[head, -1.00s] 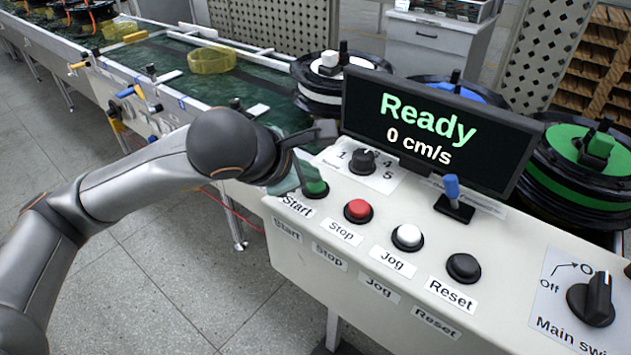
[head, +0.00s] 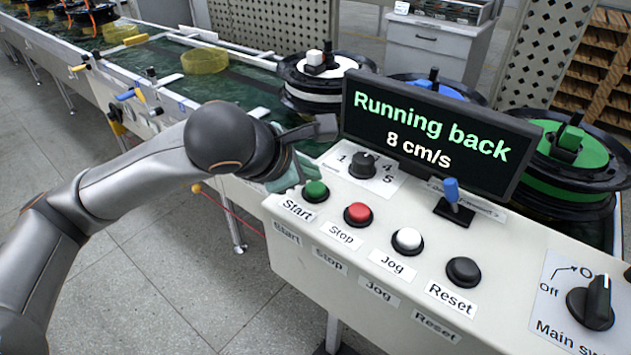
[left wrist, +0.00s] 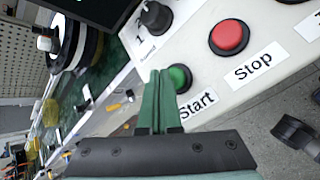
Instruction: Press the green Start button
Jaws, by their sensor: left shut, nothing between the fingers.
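The green Start button (head: 315,191) sits at the left end of the control panel, above its "Start" label. It also shows in the left wrist view (left wrist: 179,78), right beside my fingertips. My left gripper (head: 294,172) is shut and empty, just behind and left of the button in the head view, with a small gap between them. In the left wrist view its green fingers (left wrist: 157,95) lie together. The display (head: 430,130) reads "Running back" and "8 cm/s". My right gripper is not in view.
A red Stop button (head: 358,214), white Jog button (head: 407,240) and black Reset button (head: 464,271) follow to the right. A speed knob (head: 362,165), a blue-tipped lever (head: 452,195) and a main switch (head: 592,302) are also on the panel. A conveyor (head: 160,62) runs behind.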

